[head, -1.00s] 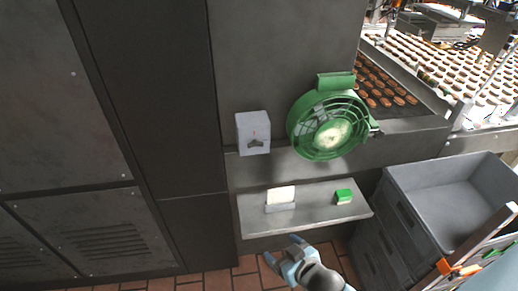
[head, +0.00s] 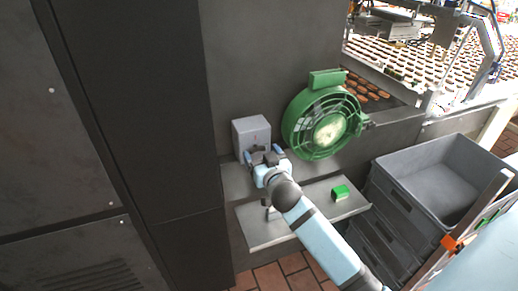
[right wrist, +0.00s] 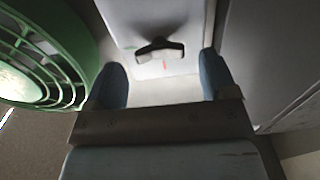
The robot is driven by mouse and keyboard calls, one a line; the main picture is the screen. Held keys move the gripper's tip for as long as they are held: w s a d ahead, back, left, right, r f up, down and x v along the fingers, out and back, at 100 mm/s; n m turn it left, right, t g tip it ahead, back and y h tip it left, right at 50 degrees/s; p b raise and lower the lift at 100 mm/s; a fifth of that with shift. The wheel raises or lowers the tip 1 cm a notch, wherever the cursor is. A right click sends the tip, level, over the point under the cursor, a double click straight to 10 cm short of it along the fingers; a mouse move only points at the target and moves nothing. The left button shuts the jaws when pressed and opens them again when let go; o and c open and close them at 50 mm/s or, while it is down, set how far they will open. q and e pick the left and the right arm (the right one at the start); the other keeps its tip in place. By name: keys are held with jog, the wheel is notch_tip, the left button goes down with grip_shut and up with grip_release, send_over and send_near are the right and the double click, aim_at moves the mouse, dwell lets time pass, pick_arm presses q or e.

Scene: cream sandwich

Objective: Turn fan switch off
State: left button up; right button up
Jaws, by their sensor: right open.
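The fan switch is a grey box (head: 251,132) on the wall left of the green fan (head: 325,122). In the right wrist view the box face (right wrist: 130,20) fills the top middle, with a dark knob (right wrist: 160,48) and a small red mark below it. My right gripper (head: 264,152) is open in front of the lower part of the box and hides the knob in the head view. In the right wrist view its two blue fingers (right wrist: 165,78) stand apart, one on each side below the knob, with nothing between them. My left gripper is not in view.
A shelf (head: 262,230) below the switch holds a green block (head: 340,192); my arm crosses over it. Grey crates (head: 440,170) stand at right. A dark cabinet (head: 165,110) stands close at left. A conveyor of round sandwiches (head: 400,66) runs behind.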

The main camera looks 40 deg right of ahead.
aim_at(257, 149)
jog(key=shift+x, duration=1.05)
jog(key=c, duration=0.9)
jog(key=shift+c, duration=0.2)
